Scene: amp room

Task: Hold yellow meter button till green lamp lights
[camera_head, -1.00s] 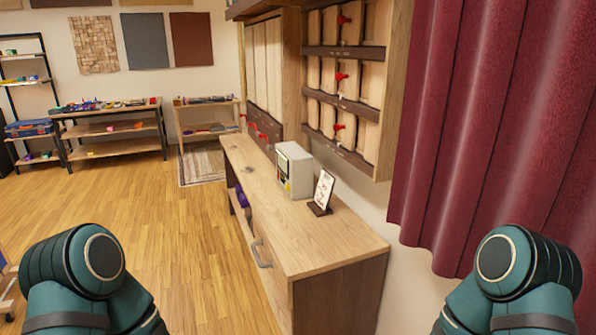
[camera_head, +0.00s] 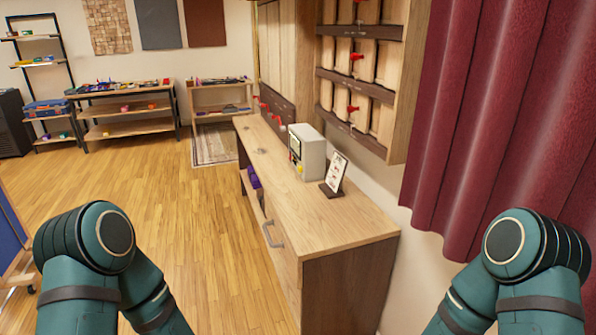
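A pale box-shaped meter (camera_head: 309,152) stands on the wooden counter (camera_head: 330,222). Its front faces left and shows a dark panel with a small yellow patch (camera_head: 296,145). A small card on a dark stand (camera_head: 336,176) stands on the counter to the right of the meter. Only the upper parts of my two arms show at the lower left and lower right. Neither of my grippers is in view.
A dark red curtain (camera_head: 500,130) hangs at the right. A wooden wall rack (camera_head: 385,95) with red-handled pieces is above the counter. The wooden floor (camera_head: 190,210) left of the counter is clear. A blue panel (camera_head: 12,235) stands at the left edge.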

